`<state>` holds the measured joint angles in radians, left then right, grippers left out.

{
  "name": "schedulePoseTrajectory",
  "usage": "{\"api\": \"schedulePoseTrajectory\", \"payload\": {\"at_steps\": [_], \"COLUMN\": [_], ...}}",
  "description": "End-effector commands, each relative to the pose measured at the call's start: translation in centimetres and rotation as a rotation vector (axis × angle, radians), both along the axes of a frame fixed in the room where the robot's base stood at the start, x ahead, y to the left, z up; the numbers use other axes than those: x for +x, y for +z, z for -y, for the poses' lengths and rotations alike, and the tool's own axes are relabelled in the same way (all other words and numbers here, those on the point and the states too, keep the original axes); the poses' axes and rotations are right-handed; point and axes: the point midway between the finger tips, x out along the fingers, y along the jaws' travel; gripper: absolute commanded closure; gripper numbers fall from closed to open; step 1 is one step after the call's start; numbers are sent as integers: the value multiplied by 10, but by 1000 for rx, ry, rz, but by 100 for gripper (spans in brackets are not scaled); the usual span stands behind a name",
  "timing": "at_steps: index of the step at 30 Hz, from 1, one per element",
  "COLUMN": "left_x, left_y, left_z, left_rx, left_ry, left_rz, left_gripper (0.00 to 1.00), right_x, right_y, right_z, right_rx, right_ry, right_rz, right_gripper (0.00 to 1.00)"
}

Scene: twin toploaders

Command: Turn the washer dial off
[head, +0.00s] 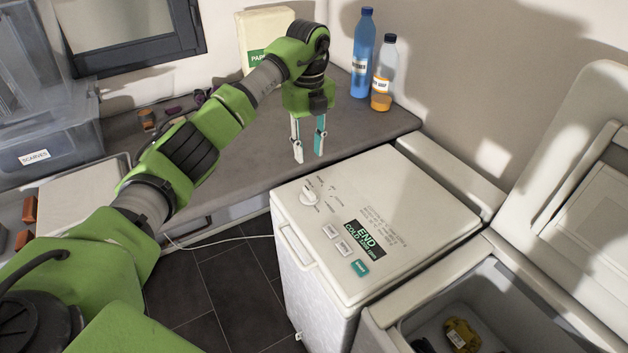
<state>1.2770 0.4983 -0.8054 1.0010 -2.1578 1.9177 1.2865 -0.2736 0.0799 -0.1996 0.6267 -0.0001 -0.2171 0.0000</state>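The washer (300,240) is a white toploader with its lid closed. Its round white dial (309,198) sits on the top panel at the left, with printed marks around it. A dark display (363,239) on the panel reads "END" and "COLD". My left gripper (309,158) points down above and behind the dial in the head view, apart from it. Its two teal-and-white fingers are spread with nothing between them. My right gripper is not in view.
Two grey buttons and a teal button (360,268) lie near the dial. An open toploader (480,310) with clothing inside stands at right. The grey counter (375,130) behind holds a blue bottle (363,55), an orange-filled bottle (383,75) and a carton (257,25).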

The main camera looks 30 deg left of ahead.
Motion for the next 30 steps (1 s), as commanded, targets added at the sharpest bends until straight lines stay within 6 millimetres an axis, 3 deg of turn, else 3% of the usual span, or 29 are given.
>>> {"api": "schedulePoseTrajectory", "payload": {"at_steps": [6, 9, 15, 20, 30], "left_x": [-1, -2, -2, -1, 0], "left_y": [-39, -61, -100, -120, -130], "left_z": [2, 2, 2, 2, 2], "left_rx": [-3, -5, -4, -5, -5], "left_ry": [-3, -3, -4, -4, -6], "left_rz": [-4, -6, -3, 0, 3], "left_gripper": [72, 72, 72, 72, 72], "right_x": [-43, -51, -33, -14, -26], "right_y": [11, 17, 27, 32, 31], "right_z": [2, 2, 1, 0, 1], "right_rx": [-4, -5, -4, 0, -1], "right_ry": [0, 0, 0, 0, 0], "right_rz": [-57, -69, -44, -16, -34], "right_gripper": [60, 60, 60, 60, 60]}}
